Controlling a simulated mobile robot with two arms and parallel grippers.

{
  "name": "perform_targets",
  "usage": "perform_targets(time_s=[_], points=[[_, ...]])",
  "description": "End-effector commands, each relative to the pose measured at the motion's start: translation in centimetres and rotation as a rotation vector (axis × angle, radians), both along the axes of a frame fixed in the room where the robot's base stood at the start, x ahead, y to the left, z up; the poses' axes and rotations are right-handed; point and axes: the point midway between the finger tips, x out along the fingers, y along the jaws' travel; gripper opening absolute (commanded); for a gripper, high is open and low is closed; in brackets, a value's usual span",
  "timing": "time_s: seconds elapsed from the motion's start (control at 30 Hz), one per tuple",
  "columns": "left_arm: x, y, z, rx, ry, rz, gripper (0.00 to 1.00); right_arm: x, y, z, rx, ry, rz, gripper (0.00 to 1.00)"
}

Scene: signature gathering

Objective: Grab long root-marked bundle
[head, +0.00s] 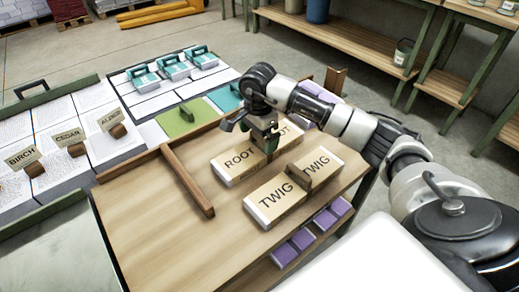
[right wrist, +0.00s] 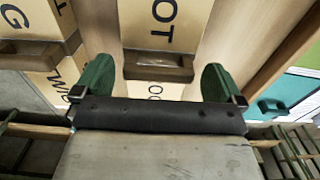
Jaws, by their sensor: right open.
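The long root-marked bundle (head: 232,172) lies on the wooden table; its label reads ROOT at the left end, and the arm partly covers the label at its other end. My right gripper (head: 268,138) is above its middle, pointing down. In the right wrist view, my right gripper (right wrist: 156,80) is open, with its green fingers on either side of the bundle's brown handle (right wrist: 158,67). I cannot tell whether they touch it. The root bundle (right wrist: 162,22) shows behind the handle. My left gripper is not in view.
A twig-marked bundle (head: 268,209) with a brown handle lies close in front. A wooden divider bar (head: 187,181) stands to the left on the table (head: 150,215). Purple blocks (head: 302,238) line the near right edge. Paper stacks marked birch, cedar and alder (head: 68,150) stand left.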

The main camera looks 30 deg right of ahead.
Motion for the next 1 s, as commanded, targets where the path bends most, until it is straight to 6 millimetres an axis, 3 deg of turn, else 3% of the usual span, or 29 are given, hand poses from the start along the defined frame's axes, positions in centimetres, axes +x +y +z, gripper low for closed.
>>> perform_targets(time_s=[0.3,0.57,0.87,1.0], points=[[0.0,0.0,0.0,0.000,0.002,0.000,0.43,0.0,-0.5,-4.4,0.001,0.002,0.000,1.00],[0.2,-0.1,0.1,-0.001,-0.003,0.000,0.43,0.0,-0.5,-4.6,0.000,0.000,0.000,1.00],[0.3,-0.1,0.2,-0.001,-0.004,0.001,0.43,0.0,-0.5,-4.6,0.000,0.001,0.000,0.57],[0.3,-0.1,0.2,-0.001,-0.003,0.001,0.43,0.1,-0.5,-4.5,0.000,-0.001,0.000,0.54]])
